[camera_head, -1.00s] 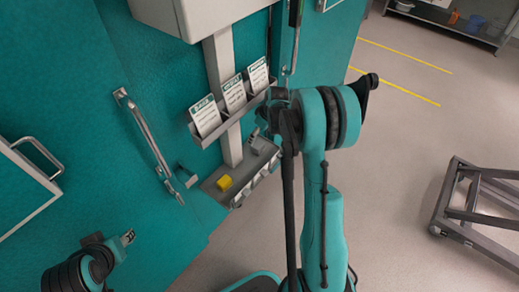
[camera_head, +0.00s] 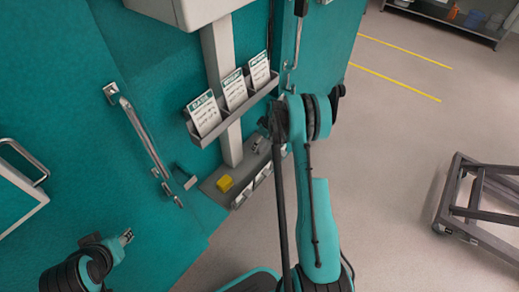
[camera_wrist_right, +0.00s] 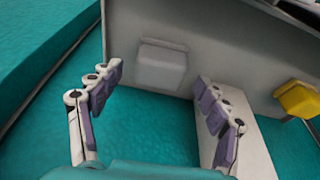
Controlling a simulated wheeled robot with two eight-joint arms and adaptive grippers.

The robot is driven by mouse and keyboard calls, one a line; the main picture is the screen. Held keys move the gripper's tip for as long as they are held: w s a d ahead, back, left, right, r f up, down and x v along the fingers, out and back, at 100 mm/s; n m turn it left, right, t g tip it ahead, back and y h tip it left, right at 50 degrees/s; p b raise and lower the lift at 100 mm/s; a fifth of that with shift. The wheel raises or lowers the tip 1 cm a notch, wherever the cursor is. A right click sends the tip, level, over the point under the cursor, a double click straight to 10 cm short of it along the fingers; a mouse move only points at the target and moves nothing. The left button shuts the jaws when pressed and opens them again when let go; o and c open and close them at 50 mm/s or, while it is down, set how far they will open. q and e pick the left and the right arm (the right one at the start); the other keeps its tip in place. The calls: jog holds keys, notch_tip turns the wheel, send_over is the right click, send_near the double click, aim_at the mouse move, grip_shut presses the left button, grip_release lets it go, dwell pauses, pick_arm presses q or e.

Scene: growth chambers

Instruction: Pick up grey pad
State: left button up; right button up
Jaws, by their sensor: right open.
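The grey pad (camera_wrist_right: 162,65) is a pale rounded block on the grey shelf in the right wrist view. My right gripper (camera_wrist_right: 158,78) is open, with one finger to each side of the pad in the picture. The fingers look empty, and I cannot tell how far they are from the pad. In the head view, my right arm covers most of the right gripper and the area around the pad. My left gripper (camera_head: 126,237) is at the lower left in front of the teal panel, away from the shelf; its jaw opening is unclear.
A rack of cards (camera_head: 234,92) is above, on a grey post. A metal handle (camera_head: 145,138) sticks out at left.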

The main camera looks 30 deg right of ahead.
aim_at(261, 144)
jog(key=shift+w+f, duration=0.1)
jog(key=shift+f, duration=0.2)
jog(key=shift+r, duration=0.15)
jog(key=shift+c, duration=0.6)
jog(key=c, duration=1.2)
jog(key=shift+c, duration=0.2)
jog(key=shift+r+p, duration=0.35)
jog(key=shift+r, duration=0.1)
jog(key=v, duration=0.1)
jog(key=p+v, duration=0.2)
jog(key=shift+w+a+r, duration=0.15)
jog(key=shift+w+r, duration=0.05)
jog(key=shift+r, duration=0.3)
jog(key=s+d+r+p, duration=0.1)
jog(key=s+r, duration=0.1)
jog(key=s, duration=0.1)
jog(key=s+d+r+p, duration=0.1)
jog(key=s+d+r, duration=0.1)
jog(key=s, duration=0.1)
jog(key=s+d+r+p, duration=0.1)
jog(key=s+d+r, duration=0.1)
jog(key=s, duration=0.2)
jog(key=shift+d+r, duration=0.1)
